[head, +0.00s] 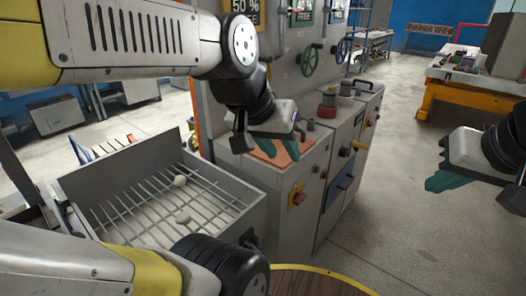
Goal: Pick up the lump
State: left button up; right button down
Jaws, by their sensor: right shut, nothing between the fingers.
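Two small pale lumps lie on a slatted metal grate in a grey open box (255,190). One lump (180,180) is toward the back of the grate, and the other lump (183,218) is nearer the front. I cannot tell which one the task means. My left gripper (291,147) hangs above the orange top of the cabinet, right of the box and apart from both lumps. Its teal fingers show, but their gap is unclear. My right gripper (446,183) is at the far right over open floor, shut and empty.
A grey control cabinet (290,215) with knobs and handles stands right of the box. A round brown surface with a yellow rim (315,284) is at the bottom. An orange-legged workbench (455,95) stands at the back right. The floor between is clear.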

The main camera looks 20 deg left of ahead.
aim_at(183, 218)
jog(key=u, duration=1.8)
jog(key=k+u, duration=0.2)
jog(key=u, duration=0.35)
